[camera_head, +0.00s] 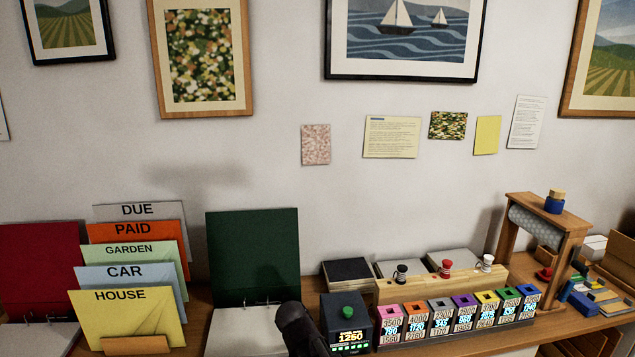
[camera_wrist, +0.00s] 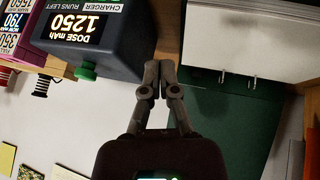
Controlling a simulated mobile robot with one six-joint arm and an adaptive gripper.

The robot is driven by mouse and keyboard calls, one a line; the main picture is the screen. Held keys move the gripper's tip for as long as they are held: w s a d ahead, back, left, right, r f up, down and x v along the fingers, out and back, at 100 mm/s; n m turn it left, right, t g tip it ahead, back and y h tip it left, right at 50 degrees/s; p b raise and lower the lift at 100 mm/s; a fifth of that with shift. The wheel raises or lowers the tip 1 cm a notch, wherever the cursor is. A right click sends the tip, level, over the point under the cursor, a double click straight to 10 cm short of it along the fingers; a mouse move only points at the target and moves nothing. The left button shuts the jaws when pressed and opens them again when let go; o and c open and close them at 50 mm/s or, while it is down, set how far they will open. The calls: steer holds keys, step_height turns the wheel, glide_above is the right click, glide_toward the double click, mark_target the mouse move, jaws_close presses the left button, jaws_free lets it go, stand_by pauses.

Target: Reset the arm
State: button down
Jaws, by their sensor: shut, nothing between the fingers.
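My gripper (camera_wrist: 160,68) shows in the wrist view with its two dark fingers together at the tips and nothing between them. It is over the gap between the dark dose box (camera_wrist: 105,35) and the open green binder (camera_wrist: 225,115), apart from both as far as I can tell. In the head view a dark part of my arm (camera_head: 298,330) rises from the bottom edge, between the green binder (camera_head: 252,250) and the dose box (camera_head: 347,322), which reads 1250. The fingers cannot be made out there.
A row of labelled, coloured slots (camera_head: 455,318) and a wooden stand with stampers (camera_head: 445,284) lie right of the box. Upright folders (camera_head: 125,318) and a red binder (camera_head: 40,265) stand left. A wooden roll holder (camera_head: 540,235) is at far right. The wall above is flat with pictures.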

steer(key=s+d+f+g+y, duration=0.1)
steer(key=s+d+g, duration=0.2)
steer(key=s+d, duration=0.4)
steer(key=s+d+f+m+g+y, duration=0.1)
steer(key=s+d+f+g, duration=0.1)
steer(key=s+d, duration=0.5)
steer(key=d+g, duration=0.1)
steer(key=d, duration=0.4)
steer(key=shift+d+f+g, duration=0.15)
steer(key=shift+d+g, duration=0.15)
